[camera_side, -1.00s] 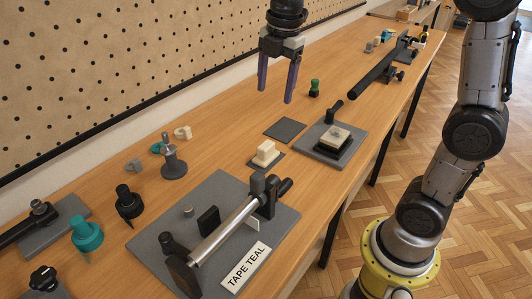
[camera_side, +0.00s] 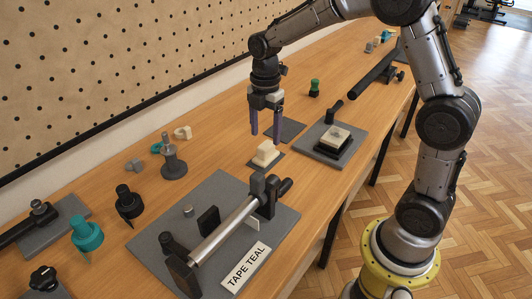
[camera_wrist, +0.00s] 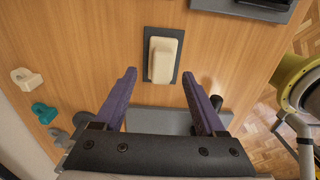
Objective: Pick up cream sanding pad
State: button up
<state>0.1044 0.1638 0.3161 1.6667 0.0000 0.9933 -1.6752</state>
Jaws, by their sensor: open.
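A cream block (camera_side: 265,154), which looks like the sanding pad, lies on a small dark grey mat (camera_side: 278,166) on the wooden bench. It also shows in the wrist view (camera_wrist: 162,62), upright in the picture and near the top middle. My gripper (camera_side: 265,137) is open and empty just above the block, fingers pointing down. In the wrist view, the purple fingertips (camera_wrist: 159,76) stand wide apart, left and right of the block. A second cream block (camera_side: 337,135) sits on a black base on a grey plate to the right.
A grey plate (camera_side: 160,232) with a metal roller fixture and a "TAPE TEAL" label (camera_side: 245,267) lies in front. A grey stand (camera_side: 173,165) and teal and black knobs are to the left. A pegboard wall (camera_side: 120,60) runs behind the bench.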

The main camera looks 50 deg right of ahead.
aim_at(266, 145)
notch_tip(266, 145, down, 5)
jog(key=shift+s+a+f, duration=0.1)
jog(key=shift+s, duration=0.05)
grip_shut()
dwell(0.4)
